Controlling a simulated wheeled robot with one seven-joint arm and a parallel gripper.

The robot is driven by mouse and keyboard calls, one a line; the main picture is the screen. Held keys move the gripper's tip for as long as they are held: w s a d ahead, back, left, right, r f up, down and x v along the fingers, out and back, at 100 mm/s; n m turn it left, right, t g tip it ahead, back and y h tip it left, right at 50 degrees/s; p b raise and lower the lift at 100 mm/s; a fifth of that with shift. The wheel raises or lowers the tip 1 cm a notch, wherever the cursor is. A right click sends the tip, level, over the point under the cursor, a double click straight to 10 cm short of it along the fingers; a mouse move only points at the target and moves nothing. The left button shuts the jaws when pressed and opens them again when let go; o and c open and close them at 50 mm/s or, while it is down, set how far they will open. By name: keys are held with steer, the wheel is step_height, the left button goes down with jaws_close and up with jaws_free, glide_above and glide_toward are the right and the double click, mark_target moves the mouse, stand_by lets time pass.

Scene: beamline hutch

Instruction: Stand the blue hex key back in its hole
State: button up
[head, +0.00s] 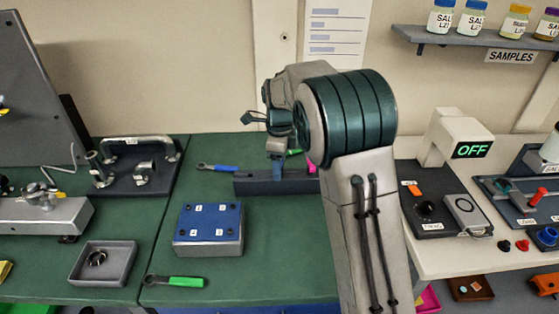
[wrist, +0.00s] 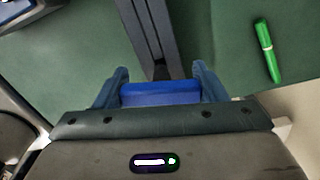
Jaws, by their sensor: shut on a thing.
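My gripper (wrist: 160,84) is shut on a blue piece (wrist: 160,95), which I take for the handle of the blue hex key. It spans the space between the two fingers in the wrist view; its shaft is hidden. In the head view my gripper (head: 279,172) is over a long dark bar (head: 255,187) on the green bench mat, and the arm covers the right part of it. The bar (wrist: 150,35) also runs up from the fingers in the wrist view. I cannot make out the hole or whether the key touches the bar.
A blue-handled tool (head: 221,169) lies left of the bar. A green-handled tool (head: 178,282) lies in front, beside a grey tray (head: 103,277). A blue-topped box (head: 209,243) stands before the bar. A green marker-like thing (wrist: 265,50) lies right of the bar in the wrist view.

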steer(key=shift+f, duration=0.4)
steer(key=o, duration=1.4)
steer(key=shift+c, duration=0.2)
steer(key=shift+r, duration=0.1)
step_height(320, 180, up, 13)
steer(key=s+d+r+n, duration=0.2)
steer(key=s+d+n, duration=0.2)
steer(key=s+d, duration=0.15)
steer(key=s+d+f+n+t, duration=0.1)
steer(key=s+d+f+n, duration=0.1)
steer(key=s+n, duration=0.3)
steer(key=s+d+f+n+t, duration=0.1)
steer(key=s+d+f+n, duration=0.1)
steer(key=s+n, duration=0.4)
steer(key=s+d+f+n+t, duration=0.1)
steer(key=s+f+n, duration=0.3)
steer(key=s, duration=0.9)
steer(key=shift+d+f+n, duration=0.35)
steer(key=shift+d+n, duration=0.35)
steer(key=shift+d, duration=0.1)
